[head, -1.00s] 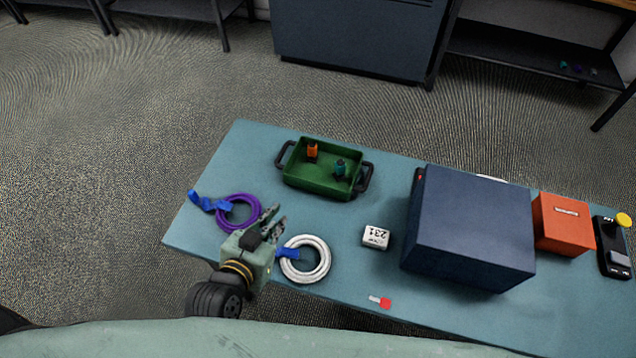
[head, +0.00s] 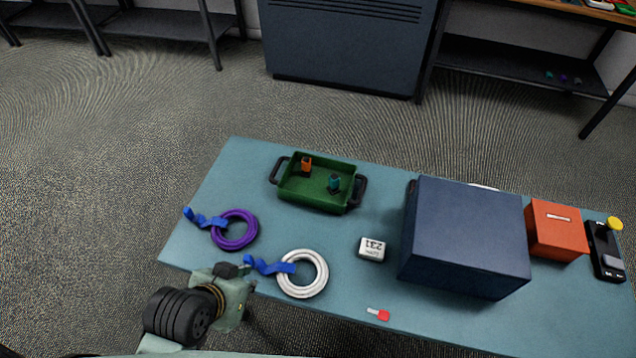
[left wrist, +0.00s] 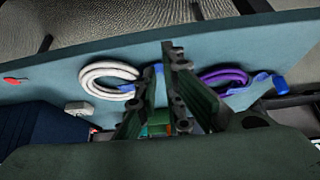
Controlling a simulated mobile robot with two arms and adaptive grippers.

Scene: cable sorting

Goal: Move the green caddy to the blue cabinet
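The green caddy (head: 314,205) stands on the blue-grey table, with a dark handle at each end. It holds an orange item (head: 306,163) and a teal item (head: 334,182). A large dark blue cabinet (head: 345,45) stands on the floor beyond the table. My left gripper (head: 249,268) is at the table's near edge, left of the white cable and well short of the caddy. My right gripper is not in view.
A purple cable coil (head: 235,230) and a white coil (head: 304,273) lie near my left gripper. A white label block (head: 372,248), red-tipped item (head: 380,314), dark blue box (head: 466,230), red box (head: 556,230) and button device (head: 605,255) are rightward. Floor is clear between table and cabinet.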

